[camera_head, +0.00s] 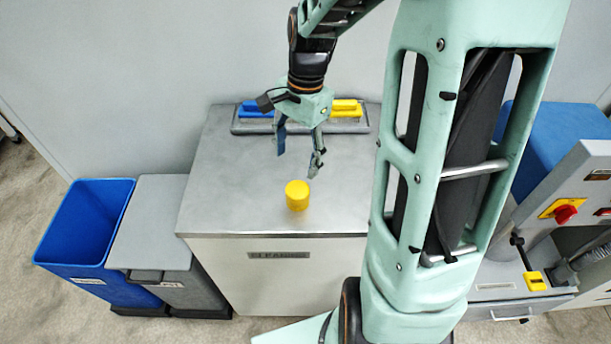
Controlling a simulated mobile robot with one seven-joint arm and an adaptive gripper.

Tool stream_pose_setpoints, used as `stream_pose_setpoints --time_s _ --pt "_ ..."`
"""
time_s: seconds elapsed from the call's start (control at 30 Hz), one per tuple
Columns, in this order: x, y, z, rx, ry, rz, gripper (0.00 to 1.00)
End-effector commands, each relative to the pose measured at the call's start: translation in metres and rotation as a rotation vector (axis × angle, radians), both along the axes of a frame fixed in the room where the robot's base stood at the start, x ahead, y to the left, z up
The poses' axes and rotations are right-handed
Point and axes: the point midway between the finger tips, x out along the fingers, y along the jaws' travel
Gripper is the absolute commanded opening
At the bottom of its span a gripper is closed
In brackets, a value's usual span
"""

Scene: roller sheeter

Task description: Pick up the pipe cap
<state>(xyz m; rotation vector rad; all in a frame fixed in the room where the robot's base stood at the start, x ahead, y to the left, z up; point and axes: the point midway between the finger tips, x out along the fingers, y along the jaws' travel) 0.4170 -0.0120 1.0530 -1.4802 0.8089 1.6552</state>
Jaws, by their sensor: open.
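The pipe cap (297,196) is a small yellow cylinder standing on the grey metal top of a cabinet (222,190), near its front edge. My gripper (298,165) is open and empty, with its fingers pointing down. It appears above and slightly behind the cap in the picture, apart from it. The exact height between the fingertips and the cabinet top is hard to tell. The cap is fully in view.
A grey tray (240,128) with a blue item (256,108) and a yellow item (346,108) lies at the back. A blue bin (85,225) and a grey bin (150,225) stand left. A machine with a red knob (565,213) stands right.

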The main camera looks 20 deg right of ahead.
Motion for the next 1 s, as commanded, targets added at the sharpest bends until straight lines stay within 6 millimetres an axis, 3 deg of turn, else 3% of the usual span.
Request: stream_pose_setpoints --time_s 0.17,0.43,0.67,1.0 --pt "-0.011 -0.003 -0.008 0.007 0.037 -0.061 0.62" --pt "-0.015 0.002 -0.048 0.008 0.043 -0.066 0.62" --pt "-0.015 0.004 -0.064 0.007 0.039 -0.065 0.62" --pt "-0.019 0.011 -0.105 0.008 0.039 -0.065 0.62"
